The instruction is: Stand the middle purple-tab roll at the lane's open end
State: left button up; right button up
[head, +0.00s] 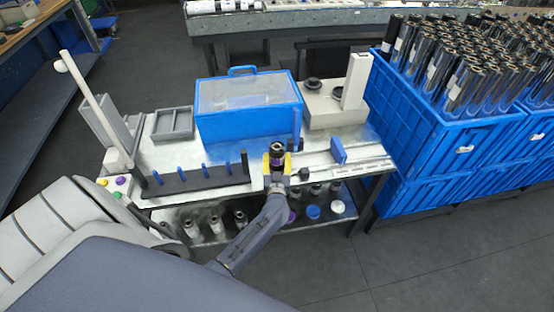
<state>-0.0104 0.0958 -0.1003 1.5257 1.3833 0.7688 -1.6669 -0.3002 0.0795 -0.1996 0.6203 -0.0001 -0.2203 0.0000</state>
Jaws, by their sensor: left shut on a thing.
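My left gripper (277,163), with yellow fingers, is shut around a dark upright roll (276,150) at the front of the white table. My right gripper is not in view.
A blue machine with a clear lid (248,105) stands behind the rail. A blue upright plate (338,151) is right of the gripper. Several rolls (216,227) stand on the lower shelf. Blue crates of rolls (425,135) stand at the right. A white post (92,108) leans at the left.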

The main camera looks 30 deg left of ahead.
pick_arm(q)
jog(key=shift+f, duration=0.15)
jog(key=o, duration=1.4)
jog(key=v, duration=1.2)
jog(key=s+d+f+m+g+h, duration=0.1)
jog(key=s+d+f+m+h, duration=0.25)
jog(key=f, duration=0.65)
jog(key=s+d+f+m+g+h, duration=0.1)
jog(key=s+d+f+m+h, duration=0.2)
jog(key=f, duration=0.7)
jog(key=s+d+f+m+g+h, duration=0.1)
jog(key=s+d+f+m+h, duration=0.25)
jog(key=f, duration=0.65)
jog(key=s+f+g, duration=0.6)
jog(key=s+f, duration=0.7)
jog(key=s, duration=0.4)
jog(key=s+a+f+g, duration=0.1)
jog(key=s+f, duration=0.1)
jog(key=s, duration=0.4)
jog(key=s+a+f+g, duration=0.2)
jog(key=s, duration=0.4)
jog(key=s+a+f+g, duration=0.1)
jog(key=s+a+f, duration=0.1)
jog(key=s, duration=0.5)
jog(key=shift+f+g, duration=0.3)
jog(key=shift+g, duration=0.1)
